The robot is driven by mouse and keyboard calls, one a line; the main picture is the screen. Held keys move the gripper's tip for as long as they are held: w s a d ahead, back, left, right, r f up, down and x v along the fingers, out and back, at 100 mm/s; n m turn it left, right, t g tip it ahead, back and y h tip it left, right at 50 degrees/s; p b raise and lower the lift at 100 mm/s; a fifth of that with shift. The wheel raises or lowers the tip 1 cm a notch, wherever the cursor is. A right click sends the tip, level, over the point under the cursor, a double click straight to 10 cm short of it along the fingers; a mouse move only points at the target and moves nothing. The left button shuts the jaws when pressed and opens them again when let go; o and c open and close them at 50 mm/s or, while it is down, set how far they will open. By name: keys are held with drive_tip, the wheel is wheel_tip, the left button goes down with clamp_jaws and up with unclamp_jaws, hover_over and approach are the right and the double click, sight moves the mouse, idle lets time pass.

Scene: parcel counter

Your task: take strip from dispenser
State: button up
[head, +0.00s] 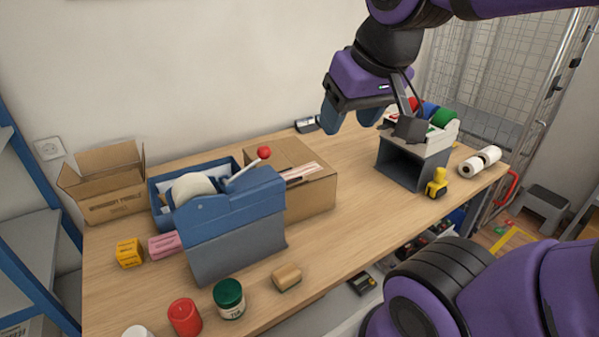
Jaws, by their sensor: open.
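A tape dispenser (237,222) with a blue upper body, a grey base, a pale roll and a lever with a red knob stands on the left half of the counter. I cannot make out a strip sticking out of it. My gripper (347,120) is open and empty, its two blue fingers pointing down. It is in the air above the back right of the counter, well to the right of the dispenser and apart from it.
The wooden counter (350,233) has free room in its middle. An open cardboard box (105,192) stands at the left, and another carton (312,200) is behind the dispenser. Small jars and blocks lie near the front left.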

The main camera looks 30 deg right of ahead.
drive_tip(key=w+d+f+m+g, duration=0.1)
drive_tip(key=w+d+m, duration=0.1)
drive_tip(key=w+m, duration=0.35)
drive_tip(key=w+d+f+m+g, duration=0.2)
drive_tip(key=w+m, duration=0.2)
drive_tip(key=w, duration=0.3)
drive_tip(key=m+g, duration=0.2)
drive_tip(key=m, duration=0.5)
approach(315, 166)
drive_tip(key=shift+f, duration=4.2)
drive_tip(key=shift+c, duration=0.2)
drive_tip(key=c, duration=0.4)
drive_tip(key=shift+c, duration=0.2)
